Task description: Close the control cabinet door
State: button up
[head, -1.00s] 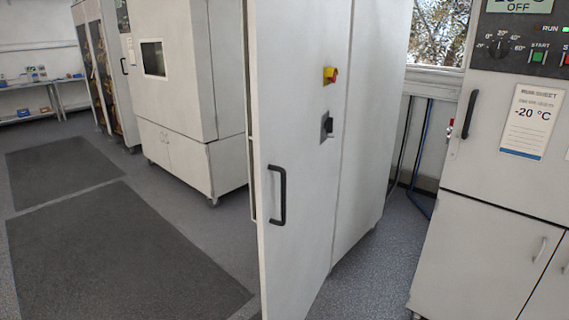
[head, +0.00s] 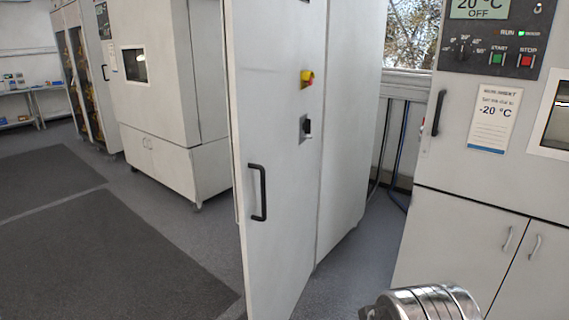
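The control cabinet (head: 350,130) is a tall pale grey box in the middle of the head view. Its door (head: 280,240) stands open, hinged by the cabinet body on the right, with its free edge at the left swung out toward me. The door carries a black bar handle (head: 258,192) near its free edge, a red and yellow switch (head: 307,78) and a black latch (head: 305,127). The cabinet's opening is hidden behind the door. A silver rounded part of my arm shows at the lower right, apart from the door in the picture. My gripper's fingers are not in view.
A test chamber (head: 480,190) with a -20 °C sheet stands close on the right. Another chamber (head: 160,100) stands behind at the left. Dark floor mats (head: 120,260) lie on open floor at the left. Blue hoses (head: 398,150) hang behind the cabinet.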

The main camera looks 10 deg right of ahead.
aim_at(269, 43)
jog(key=z, duration=0.1)
jog(key=i, duration=1)
jog(key=u, duration=0.1)
jog(key=k, duration=0.5)
jog(key=u, duration=1.45)
jog(key=i, duration=0.3)
jog(key=z, duration=0.1)
